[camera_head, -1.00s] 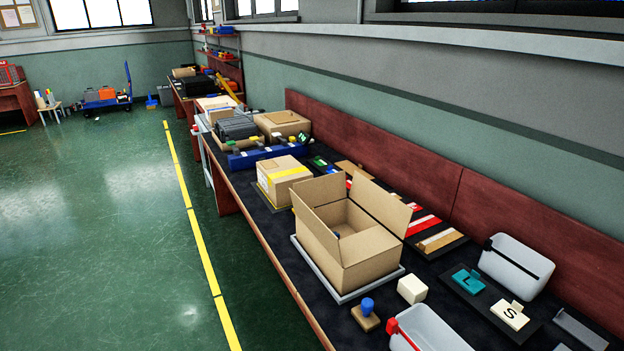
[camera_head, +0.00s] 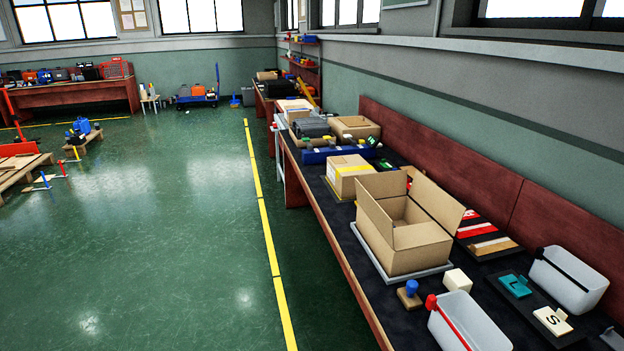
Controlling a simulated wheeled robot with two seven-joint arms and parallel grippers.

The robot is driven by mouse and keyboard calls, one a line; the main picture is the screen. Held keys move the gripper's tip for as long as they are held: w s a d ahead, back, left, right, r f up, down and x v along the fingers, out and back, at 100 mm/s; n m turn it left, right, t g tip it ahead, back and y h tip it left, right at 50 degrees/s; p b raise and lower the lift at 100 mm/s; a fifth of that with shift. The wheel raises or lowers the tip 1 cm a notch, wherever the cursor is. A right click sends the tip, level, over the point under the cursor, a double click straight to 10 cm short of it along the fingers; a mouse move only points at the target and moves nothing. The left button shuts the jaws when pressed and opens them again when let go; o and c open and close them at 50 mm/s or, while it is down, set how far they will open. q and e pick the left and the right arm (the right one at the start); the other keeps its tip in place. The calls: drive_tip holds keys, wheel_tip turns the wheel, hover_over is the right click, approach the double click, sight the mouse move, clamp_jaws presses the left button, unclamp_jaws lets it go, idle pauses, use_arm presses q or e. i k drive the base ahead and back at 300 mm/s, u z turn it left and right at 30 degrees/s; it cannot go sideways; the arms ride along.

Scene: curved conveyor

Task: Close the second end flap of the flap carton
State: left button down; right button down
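The flap carton (camera_head: 422,249) is an open brown cardboard box on a grey tray (camera_head: 440,272) on the long dark-topped bench. Its top is open, and I see part of the inside. A left flap (camera_head: 374,217) and a right flap (camera_head: 437,201) stand up from it, and a far flap (camera_head: 381,184) also stands raised. I cannot tell the state of a near-side flap. Neither of my grippers is in view, and nothing of mine touches the carton.
A taped carton (camera_head: 347,175) stands beyond the flap carton. Nearer are a blue-handled stamp (camera_head: 410,292), a white cube (camera_head: 457,281), a pale bin (camera_head: 470,325) and letter plates (camera_head: 552,320). Green floor (camera_head: 180,240) left of the bench is clear near the yellow line.

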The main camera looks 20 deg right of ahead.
sight(391, 183)
drive_tip(key=u, duration=0.65)
drive_tip(key=i, duration=2.25)
drive_tip(key=z, duration=1.65)
drive_tip(key=i, duration=0.45)
drive_tip(key=z, duration=0.4)
